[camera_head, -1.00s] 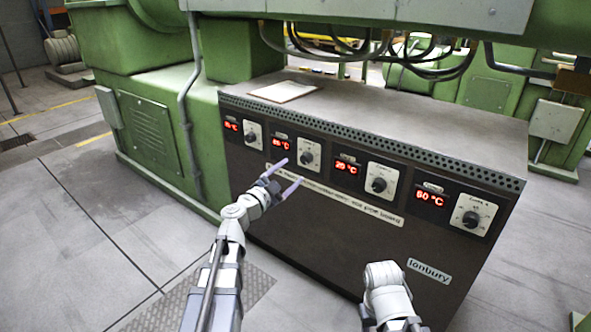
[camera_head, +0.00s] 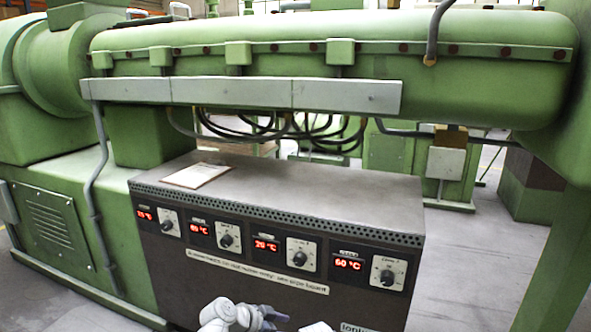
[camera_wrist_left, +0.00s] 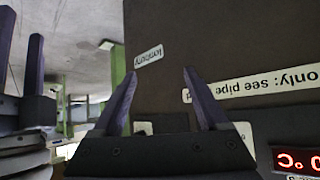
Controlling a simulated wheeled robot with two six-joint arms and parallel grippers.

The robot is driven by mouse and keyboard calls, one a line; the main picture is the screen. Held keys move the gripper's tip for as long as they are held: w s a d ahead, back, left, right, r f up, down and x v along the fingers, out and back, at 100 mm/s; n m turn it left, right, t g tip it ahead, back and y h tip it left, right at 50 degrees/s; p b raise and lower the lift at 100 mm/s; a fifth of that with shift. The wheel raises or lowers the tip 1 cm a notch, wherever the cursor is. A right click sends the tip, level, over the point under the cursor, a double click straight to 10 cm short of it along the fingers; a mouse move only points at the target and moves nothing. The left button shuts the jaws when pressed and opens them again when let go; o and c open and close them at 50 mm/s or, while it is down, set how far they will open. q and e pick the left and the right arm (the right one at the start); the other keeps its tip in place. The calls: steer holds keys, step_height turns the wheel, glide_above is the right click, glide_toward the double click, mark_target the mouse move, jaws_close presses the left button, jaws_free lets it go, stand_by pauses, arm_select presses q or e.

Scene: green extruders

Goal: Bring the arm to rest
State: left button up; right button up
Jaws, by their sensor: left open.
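My left gripper (camera_wrist_left: 158,75) is open and empty, its two purple fingers spread in front of the dark control cabinet in the left wrist view. In the head view only its upper part (camera_head: 268,314) and the pale wrist show at the bottom edge, before the cabinet's lower front. My right gripper (camera_wrist_left: 21,25) shows at the left edge of the left wrist view, its fingers apart with nothing seen between them. In the head view a bit of pale arm (camera_head: 317,327) shows at the bottom edge.
The dark cabinet (camera_head: 230,270) has several knobs and red temperature displays. A paper (camera_head: 195,175) lies on its grey top. The green extruder barrel (camera_head: 330,60) spans above, with black cables (camera_head: 270,132) hanging below. Open floor (camera_head: 475,260) lies right of the cabinet.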

arm_select(q)
steer(key=s+a+f+n+g+y+p, duration=0.1)
steer(key=s+a+n+g+y+p, duration=0.15)
steer(key=s+n+y, duration=0.4)
steer(key=s+a+f+n+g+y+p, duration=0.1)
steer(key=s+n+g+y+p, duration=0.2)
steer(key=s, duration=0.7)
step_height(320, 180, up, 37)
steer(key=m+p, duration=0.1)
steer(key=p, duration=3.5)
steer(key=shift+w, duration=0.45)
steer(key=shift+f+m, duration=0.1)
steer(key=shift+m, duration=0.15)
